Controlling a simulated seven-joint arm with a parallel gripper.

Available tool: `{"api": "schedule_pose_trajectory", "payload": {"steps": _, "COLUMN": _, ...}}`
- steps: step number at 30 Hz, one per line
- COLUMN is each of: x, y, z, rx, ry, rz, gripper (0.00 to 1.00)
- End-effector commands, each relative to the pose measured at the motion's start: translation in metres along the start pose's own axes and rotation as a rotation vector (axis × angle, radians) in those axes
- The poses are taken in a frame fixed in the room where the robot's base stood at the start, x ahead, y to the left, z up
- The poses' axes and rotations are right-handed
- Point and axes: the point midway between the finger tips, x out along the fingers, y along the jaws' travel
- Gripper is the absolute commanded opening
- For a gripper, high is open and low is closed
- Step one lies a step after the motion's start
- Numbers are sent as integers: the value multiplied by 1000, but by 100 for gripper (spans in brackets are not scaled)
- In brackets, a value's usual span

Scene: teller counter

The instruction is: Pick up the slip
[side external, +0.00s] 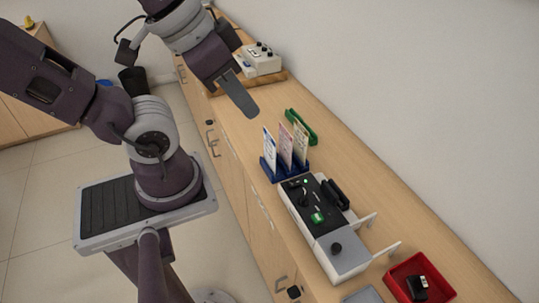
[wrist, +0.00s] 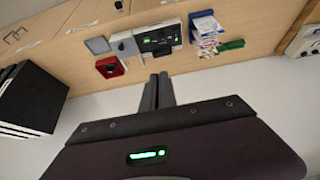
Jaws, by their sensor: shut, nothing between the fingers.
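Paper slips stand upright side by side in a blue holder (side external: 270,174) on the counter: a blue-and-white slip (side external: 269,148), a pinkish slip (side external: 285,145) and a yellowish slip (side external: 300,143). In the wrist view the blue holder (wrist: 203,14) and the slips (wrist: 208,36) are at the upper right, small and blurred. Which slip is meant I cannot tell. My gripper (side external: 246,108) is above the counter, up and left of the slips in the side view and apart from them. Its fingers also show in the wrist view (wrist: 158,80); they are shut and empty.
A green object (side external: 301,126) lies behind the holder. A black-and-white machine (side external: 322,225) stands in front, then a red tray (side external: 395,285) holding a black item. A white device (side external: 262,60) stands at the far end. The wall bounds the counter.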

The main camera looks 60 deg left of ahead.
Motion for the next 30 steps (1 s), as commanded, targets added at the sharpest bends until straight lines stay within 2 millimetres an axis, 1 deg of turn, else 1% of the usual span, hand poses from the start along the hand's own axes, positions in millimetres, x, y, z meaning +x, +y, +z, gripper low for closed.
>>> {"api": "schedule_pose_trajectory", "payload": {"steps": 1, "x": 0, "y": 0, "z": 0, "rx": 0, "ry": 0, "rz": 0, "gripper": 14}}
{"api": "schedule_pose_trajectory", "payload": {"steps": 3, "x": 0, "y": 0, "z": 0, "rx": 0, "ry": 0, "rz": 0, "gripper": 28}}
{"api": "schedule_pose_trajectory", "payload": {"steps": 12, "x": 1, "y": -1, "z": -1, "rx": 6, "ry": -3, "rz": -5, "gripper": 28}}
{"api": "schedule_pose_trajectory", "payload": {"steps": 14, "x": 7, "y": -7, "z": -6, "rx": 47, "ry": -27, "rz": -36, "gripper": 28}}
{"api": "schedule_pose_trajectory", "payload": {"steps": 15, "x": 15, "y": -15, "z": -13, "rx": 104, "ry": -59, "rz": -71, "gripper": 28}}
{"api": "schedule_pose_trajectory", "payload": {"steps": 17, "x": 33, "y": -34, "z": -26, "rx": 240, "ry": -139, "rz": -130, "gripper": 28}}
{"api": "schedule_pose_trajectory", "payload": {"steps": 19, "x": 63, "y": -65, "z": -40, "rx": 449, "ry": -265, "rz": -168, "gripper": 28}}
{"api": "schedule_pose_trajectory", "payload": {"steps": 20, "x": 78, "y": -78, "z": -45, "rx": 544, "ry": -318, "rz": -164, "gripper": 28}}
{"api": "schedule_pose_trajectory", "payload": {"steps": 21, "x": 98, "y": -96, "z": -48, "rx": 669, "ry": -384, "rz": -142, "gripper": 28}}
{"api": "schedule_pose_trajectory", "payload": {"steps": 22, "x": 113, "y": -108, "z": -50, "rx": 763, "ry": -426, "rz": -114, "gripper": 28}}
{"api": "schedule_pose_trajectory", "payload": {"steps": 23, "x": 130, "y": -121, "z": -49, "rx": 855, "ry": -463, "rz": -74, "gripper": 28}}
{"api": "schedule_pose_trajectory", "payload": {"steps": 24, "x": 152, "y": -137, "z": -46, "rx": 972, "ry": -500, "rz": -12, "gripper": 28}}
{"api": "schedule_pose_trajectory", "payload": {"steps": 26, "x": 185, "y": -156, "z": -39, "rx": 1135, "ry": -520, "rz": 96, "gripper": 28}}
{"api": "schedule_pose_trajectory", "payload": {"steps": 27, "x": 206, "y": -167, "z": -32, "rx": 1231, "ry": -514, "rz": 167, "gripper": 28}}
{"api": "schedule_pose_trajectory", "payload": {"steps": 30, "x": 245, "y": -182, "z": -16, "rx": 1409, "ry": -456, "rz": 301, "gripper": 28}}
